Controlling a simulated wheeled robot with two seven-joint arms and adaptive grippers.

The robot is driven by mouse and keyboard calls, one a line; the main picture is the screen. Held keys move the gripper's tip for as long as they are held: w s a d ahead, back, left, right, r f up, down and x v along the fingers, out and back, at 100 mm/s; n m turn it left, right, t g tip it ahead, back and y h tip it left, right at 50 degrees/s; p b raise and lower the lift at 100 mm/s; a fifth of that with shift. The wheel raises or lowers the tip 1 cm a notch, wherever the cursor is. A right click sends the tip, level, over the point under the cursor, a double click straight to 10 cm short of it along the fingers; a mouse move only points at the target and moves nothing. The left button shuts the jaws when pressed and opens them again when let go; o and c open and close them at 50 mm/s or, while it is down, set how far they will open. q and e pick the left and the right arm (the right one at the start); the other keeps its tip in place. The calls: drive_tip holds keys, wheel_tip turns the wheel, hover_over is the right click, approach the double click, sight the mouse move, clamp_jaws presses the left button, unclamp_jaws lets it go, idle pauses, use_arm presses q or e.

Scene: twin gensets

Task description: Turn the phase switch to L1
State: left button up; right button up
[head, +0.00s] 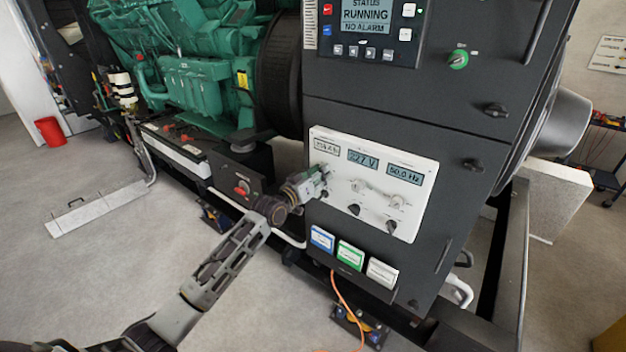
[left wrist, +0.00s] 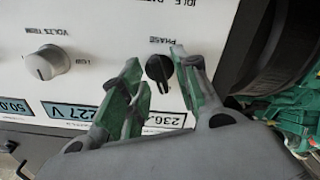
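The white meter panel (head: 373,221) is on the dark cabinet, with three lit displays and several knobs. In the left wrist view, upside down, the black phase switch (left wrist: 158,68) sits under its PHASE label; its position marks cannot be read. My left gripper (head: 322,178) is at the panel's left side and hides the phase switch in the head view. In the left wrist view the gripper (left wrist: 155,60) is open, its green-padded fingers on either side of the switch; contact cannot be told. My right gripper is not in view.
A white volts trim knob (left wrist: 46,62) is beside the phase switch. Other black knobs (head: 354,210) sit lower on the panel. Above is a controller screen (head: 366,17) reading RUNNING. The green engine (head: 187,70) is to the left. An orange cable (head: 347,303) hangs below.

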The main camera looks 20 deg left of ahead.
use_arm(q)
drive_tip(key=shift+s, duration=0.15)
drive_tip(key=v, duration=1.1)
drive_tip(key=shift+s, duration=0.3)
drive_tip(key=shift+a+r, duration=0.1)
drive_tip(key=shift+m, duration=0.4)
idle(0.5)
